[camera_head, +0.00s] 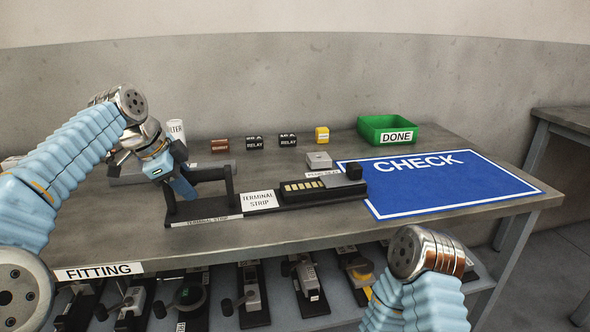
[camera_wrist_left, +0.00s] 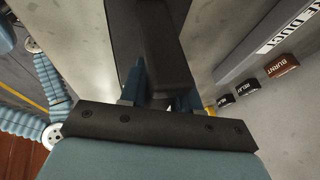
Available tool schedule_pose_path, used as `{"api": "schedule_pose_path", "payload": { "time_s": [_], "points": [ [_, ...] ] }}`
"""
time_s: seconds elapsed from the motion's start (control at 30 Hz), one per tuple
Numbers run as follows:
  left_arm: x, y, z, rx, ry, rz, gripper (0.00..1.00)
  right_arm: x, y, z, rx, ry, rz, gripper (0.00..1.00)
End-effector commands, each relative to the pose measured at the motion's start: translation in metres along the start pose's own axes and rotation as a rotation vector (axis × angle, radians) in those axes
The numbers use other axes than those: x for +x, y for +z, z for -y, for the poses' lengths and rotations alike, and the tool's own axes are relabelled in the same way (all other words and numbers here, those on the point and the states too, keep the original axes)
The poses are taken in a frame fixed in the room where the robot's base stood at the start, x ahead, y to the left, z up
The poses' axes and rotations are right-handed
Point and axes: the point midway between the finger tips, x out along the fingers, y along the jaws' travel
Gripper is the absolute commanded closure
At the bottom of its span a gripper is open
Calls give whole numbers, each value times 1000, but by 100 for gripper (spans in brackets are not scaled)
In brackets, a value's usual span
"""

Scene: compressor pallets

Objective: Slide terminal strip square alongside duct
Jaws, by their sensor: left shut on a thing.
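The terminal strip (camera_head: 292,205) is a long black base on the workbench, with a raised handle bar on posts at its left end, a white label and a row of yellowish terminals. My left gripper (camera_head: 184,188) is shut on the handle bar; the wrist view shows the dark bar between its fingers (camera_wrist_left: 160,88). The grey wire duct (camera_wrist_left: 250,48) lies behind the strip, with bare bench between them in the wrist view. In the head view my arm partly hides the duct (camera_head: 130,178). I cannot tell whether the strip is square to it. My right gripper is out of view.
A blue CHECK mat (camera_head: 440,185) lies right of the strip, whose right end reaches its edge. A grey block (camera_head: 319,160), relays (camera_head: 288,140), a yellow block (camera_head: 321,134) and a green DONE bin (camera_head: 388,130) stand behind. The front bench strip is clear.

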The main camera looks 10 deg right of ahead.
Motion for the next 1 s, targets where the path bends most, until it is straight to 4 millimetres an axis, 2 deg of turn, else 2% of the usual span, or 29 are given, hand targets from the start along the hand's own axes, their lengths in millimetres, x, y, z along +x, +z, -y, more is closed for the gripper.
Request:
{"api": "schedule_pose_path", "payload": {
  "time_s": [0.03, 0.43, 0.97, 1.0],
  "points": [
    [-1, 9, 1, -6, 4, 7, 100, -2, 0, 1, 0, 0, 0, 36],
    [-14, 50, 6, -6, 6, 8, 100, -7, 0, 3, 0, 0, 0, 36],
    [-15, 56, 6, -5, 7, 9, 100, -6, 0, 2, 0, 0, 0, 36],
    [-15, 56, 6, -5, 7, 9, 63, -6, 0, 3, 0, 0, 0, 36]
  ]
}}
